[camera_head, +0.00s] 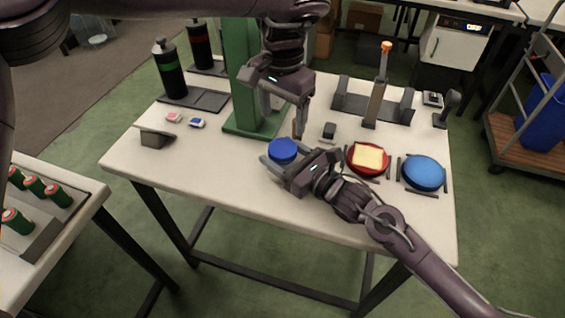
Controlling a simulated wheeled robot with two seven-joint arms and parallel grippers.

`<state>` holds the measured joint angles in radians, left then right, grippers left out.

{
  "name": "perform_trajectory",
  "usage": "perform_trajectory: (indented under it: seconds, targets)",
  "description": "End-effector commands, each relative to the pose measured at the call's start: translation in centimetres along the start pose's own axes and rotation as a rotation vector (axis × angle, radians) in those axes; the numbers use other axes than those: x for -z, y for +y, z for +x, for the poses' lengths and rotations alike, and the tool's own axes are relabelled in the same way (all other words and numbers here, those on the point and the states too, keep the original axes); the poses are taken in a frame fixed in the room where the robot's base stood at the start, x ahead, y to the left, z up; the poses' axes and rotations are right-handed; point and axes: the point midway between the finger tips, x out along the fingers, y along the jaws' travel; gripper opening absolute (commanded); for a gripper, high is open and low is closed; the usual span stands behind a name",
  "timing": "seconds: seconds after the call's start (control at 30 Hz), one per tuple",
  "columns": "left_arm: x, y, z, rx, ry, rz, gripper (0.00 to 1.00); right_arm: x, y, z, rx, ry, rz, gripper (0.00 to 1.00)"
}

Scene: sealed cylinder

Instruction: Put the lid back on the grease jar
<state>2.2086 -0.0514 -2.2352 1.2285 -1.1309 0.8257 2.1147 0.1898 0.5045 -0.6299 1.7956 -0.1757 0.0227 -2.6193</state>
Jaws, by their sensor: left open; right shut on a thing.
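My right gripper (281,163) is shut around a small round blue-topped thing (283,149) near the table's front middle. The blue top looks like the grease jar's lid; whether the jar is under it is hidden by the fingers. My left gripper (285,122) is open, pointing down just above and behind the blue top, with its fingers apart. No object shows clearly between them.
A red round dish (353,169) with a yellow block and a blue disc (423,172) lie to the right. A green post (243,75) stands behind the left gripper. A grey rack (350,99) holds an orange-tipped tool (378,85). The table's front left is clear.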

Motion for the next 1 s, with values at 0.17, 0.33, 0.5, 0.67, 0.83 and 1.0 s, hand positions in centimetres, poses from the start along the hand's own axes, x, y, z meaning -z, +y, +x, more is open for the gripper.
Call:
perform_trajectory:
  seconds: [0.17, 0.33, 0.5, 0.67, 0.83, 1.0]
  targets:
    - [0.0, 0.0, 0.0, 0.0, 0.0, 0.002, 0.7, 0.0, 0.0, 0.0, 0.0, 0.0, 0.0, 0.0]
    - [0.0, 0.0, 0.9, 0.001, -0.002, 0.005, 0.7, 0.0, 0.0, 0.0, 0.0, 0.0, 0.0, 0.0]
    - [-0.1, 0.0, 3.5, 0.0, -0.003, 0.005, 0.7, 0.0, 0.0, 0.0, 0.0, -0.001, 0.0, 0.0]
    - [-0.1, 0.0, 5.9, 0.0, -0.002, 0.005, 0.7, 0.0, 0.0, 0.0, 0.0, -0.001, 0.0, 0.0]
    - [0.0, 0.0, 7.5, 0.0, -0.001, 0.004, 0.7, 0.0, 0.0, 0.0, 0.0, -0.001, 0.0, 0.0]
    - [0.0, 0.0, 8.0, 0.001, 0.0, 0.004, 0.7, 0.0, 0.0, 0.0, 0.0, -0.001, 0.0, 0.0]
